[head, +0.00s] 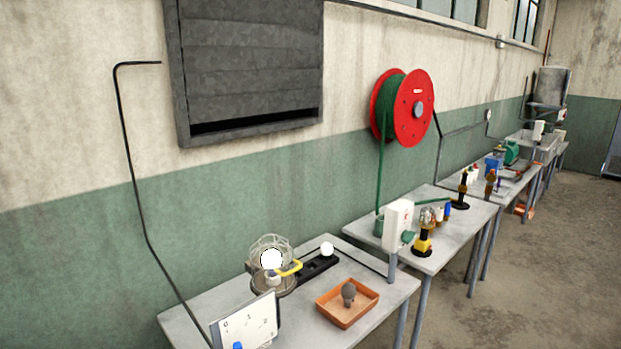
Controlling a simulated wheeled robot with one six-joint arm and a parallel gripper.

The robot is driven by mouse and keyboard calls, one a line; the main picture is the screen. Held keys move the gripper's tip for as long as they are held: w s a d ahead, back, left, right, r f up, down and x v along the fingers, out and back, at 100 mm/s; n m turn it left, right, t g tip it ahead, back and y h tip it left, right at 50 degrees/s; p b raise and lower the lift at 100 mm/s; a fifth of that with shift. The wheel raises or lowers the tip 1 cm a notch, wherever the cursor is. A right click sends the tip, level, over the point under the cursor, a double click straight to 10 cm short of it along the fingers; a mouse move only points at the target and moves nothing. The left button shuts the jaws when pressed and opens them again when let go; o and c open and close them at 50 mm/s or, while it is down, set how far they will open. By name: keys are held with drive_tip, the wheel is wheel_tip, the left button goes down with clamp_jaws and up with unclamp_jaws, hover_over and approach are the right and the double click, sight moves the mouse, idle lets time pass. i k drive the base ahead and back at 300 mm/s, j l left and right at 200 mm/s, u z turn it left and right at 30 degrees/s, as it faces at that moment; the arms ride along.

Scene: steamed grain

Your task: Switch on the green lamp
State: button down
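No lamp in the head view is plainly green. On the near table, a round white bulb (271,259) sits inside a wire cage with a yellow piece beside it. A smaller white bulb (327,248) stands on a black strip (317,268). A tilted white panel (248,322) marked with 0 and 1 has a blue knob (238,346), cut by the bottom edge. A white box (397,224) with a green part (407,237) stands at the second table. A yellow and black caged lamp (424,243) is beside it. My gripper is not in view.
A red reel (411,105) with green hose hangs on the wall. More tables recede right; the floor (530,270) right of them is clear.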

sight(408, 237)
drive_tip(key=k+j, duration=0.1)
drive_tip(key=i+l, duration=0.2)
drive_tip(key=i, duration=0.25)
drive_tip(key=i+l+u, duration=0.1)
drive_tip(key=i, duration=0.35)
drive_tip(key=i+l, duration=0.6)
drive_tip(key=i, duration=0.3)
drive_tip(key=i+u, duration=0.05)
